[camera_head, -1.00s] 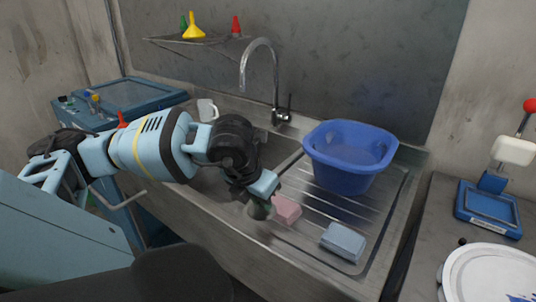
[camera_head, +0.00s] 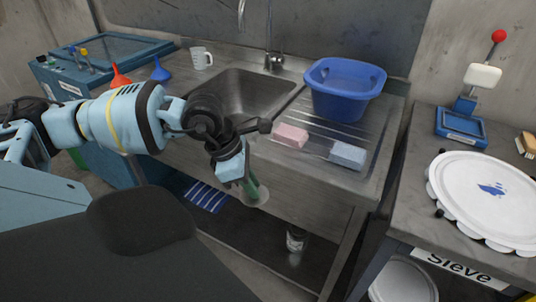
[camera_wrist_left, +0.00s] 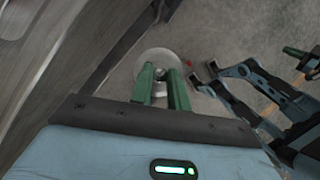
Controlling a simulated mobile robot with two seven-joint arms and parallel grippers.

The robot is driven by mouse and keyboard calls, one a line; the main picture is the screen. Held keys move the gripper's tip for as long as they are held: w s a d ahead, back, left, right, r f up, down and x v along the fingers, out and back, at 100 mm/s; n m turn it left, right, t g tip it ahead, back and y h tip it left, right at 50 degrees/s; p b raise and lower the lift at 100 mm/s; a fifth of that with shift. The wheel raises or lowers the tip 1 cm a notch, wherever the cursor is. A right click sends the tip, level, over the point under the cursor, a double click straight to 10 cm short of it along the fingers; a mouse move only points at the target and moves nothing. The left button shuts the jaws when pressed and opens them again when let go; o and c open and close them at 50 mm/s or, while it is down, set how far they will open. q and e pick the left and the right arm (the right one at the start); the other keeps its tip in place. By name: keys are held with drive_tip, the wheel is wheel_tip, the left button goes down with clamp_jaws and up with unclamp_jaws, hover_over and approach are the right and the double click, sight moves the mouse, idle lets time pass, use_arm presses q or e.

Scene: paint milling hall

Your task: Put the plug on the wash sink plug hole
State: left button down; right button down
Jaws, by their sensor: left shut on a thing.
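My left gripper (camera_head: 252,186) points down in front of the sink unit's front edge, outside the basin. Its green fingers are shut on a pale round disc, the plug (camera_head: 258,197), which also shows at the fingertips in the left wrist view (camera_wrist_left: 157,62). The wash sink (camera_head: 228,88) is a steel basin left of the ribbed drainer. My left arm covers part of its near side. I cannot make out the plug hole. Blue arm parts with a green tip (camera_wrist_left: 297,52) show at the right of the wrist view; the state of that gripper is unclear.
A blue tub (camera_head: 344,100), a pink sponge (camera_head: 290,135) and a blue sponge (camera_head: 347,155) stand on the drainer. The tap (camera_head: 273,60) rises behind the basin. A white mug (camera_head: 201,58) stands behind it. A bottle (camera_head: 296,238) is on the shelf below.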

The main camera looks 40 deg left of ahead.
use_arm(q)
drive_tip(key=s+d+m+g+y, duration=0.1)
drive_tip(key=d+m+g, duration=0.2)
drive_tip(key=m, duration=1)
drive_tip(key=s+d+f+m+g+y, duration=0.1)
drive_tip(key=d+m+g, duration=0.3)
drive_tip(key=d+m, duration=0.5)
drive_tip(key=s+m+y, duration=0.1)
drive_tip(key=m, duration=0.4)
drive_tip(key=shift+s+d+f, duration=0.15)
drive_tip(key=shift+d, duration=0.05)
drive_tip(key=shift+a, duration=0.15)
